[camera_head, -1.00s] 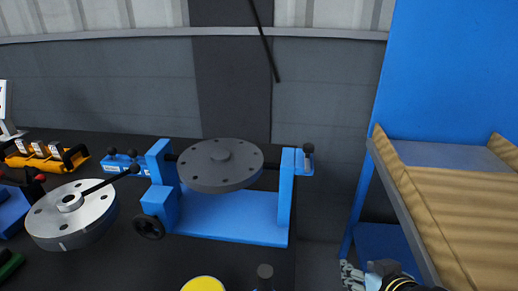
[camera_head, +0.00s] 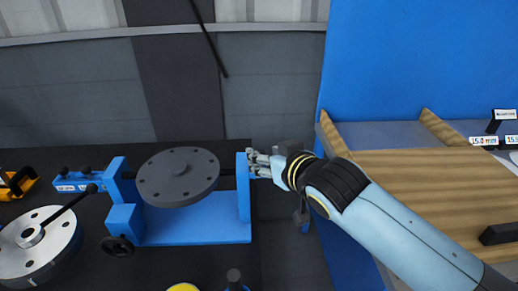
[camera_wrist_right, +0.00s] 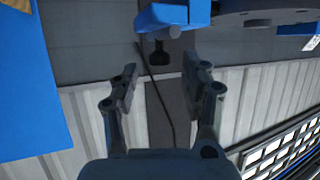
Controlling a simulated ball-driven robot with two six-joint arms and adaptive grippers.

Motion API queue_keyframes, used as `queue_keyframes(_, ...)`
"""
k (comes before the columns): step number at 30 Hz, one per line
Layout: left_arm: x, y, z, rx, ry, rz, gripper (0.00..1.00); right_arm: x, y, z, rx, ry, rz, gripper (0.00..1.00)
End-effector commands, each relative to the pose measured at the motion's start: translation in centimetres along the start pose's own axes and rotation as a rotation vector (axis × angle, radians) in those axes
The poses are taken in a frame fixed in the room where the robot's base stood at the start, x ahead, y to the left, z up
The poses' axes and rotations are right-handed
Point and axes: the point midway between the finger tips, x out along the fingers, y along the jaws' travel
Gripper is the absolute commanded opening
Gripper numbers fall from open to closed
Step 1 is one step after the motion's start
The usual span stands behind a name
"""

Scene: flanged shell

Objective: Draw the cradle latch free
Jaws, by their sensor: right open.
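The blue cradle (camera_head: 200,222) stands on the dark bench with a grey flanged disc (camera_head: 178,177) held between its uprights. The latch is at the right upright (camera_head: 244,187), where my right gripper hides it in the head view. In the right wrist view a blue latch block (camera_wrist_right: 172,16) carries a black knob (camera_wrist_right: 160,54). My right gripper (camera_head: 254,164) is beside the top of that upright. In the wrist view its open fingers (camera_wrist_right: 163,70) stand on either side of the knob's line, with the knob just beyond the tips and a gap visible. My left gripper is not in view.
A silver flanged disc (camera_head: 38,247) with a black rod lies at the left. A yellow round top (camera_head: 183,287) and a black knob (camera_head: 233,276) are at the front edge. A wooden-topped bench (camera_head: 420,190) is at the right, under my right arm.

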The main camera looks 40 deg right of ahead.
Motion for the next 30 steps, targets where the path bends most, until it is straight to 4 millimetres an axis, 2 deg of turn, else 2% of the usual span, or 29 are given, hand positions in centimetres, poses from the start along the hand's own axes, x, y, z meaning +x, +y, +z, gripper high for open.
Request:
queue_keyframes(3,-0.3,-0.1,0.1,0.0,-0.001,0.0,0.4,2.0,0.0,-0.1,0.0,0.001,0.0,0.46)
queue_keyframes(7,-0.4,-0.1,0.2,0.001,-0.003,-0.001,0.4,3.4,0.0,0.0,0.0,-0.001,0.0,0.46)
queue_keyframes(18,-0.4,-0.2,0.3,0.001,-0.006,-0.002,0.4,4.0,0.0,0.0,-0.001,0.0,0.0,0.45)
queue_keyframes(28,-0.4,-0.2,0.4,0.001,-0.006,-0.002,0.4,3.9,0.0,0.0,-0.001,0.0,0.0,0.02)
queue_keyframes(30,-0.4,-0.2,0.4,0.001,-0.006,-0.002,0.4,3.9,0.0,0.0,-0.001,0.0,0.0,0.0)
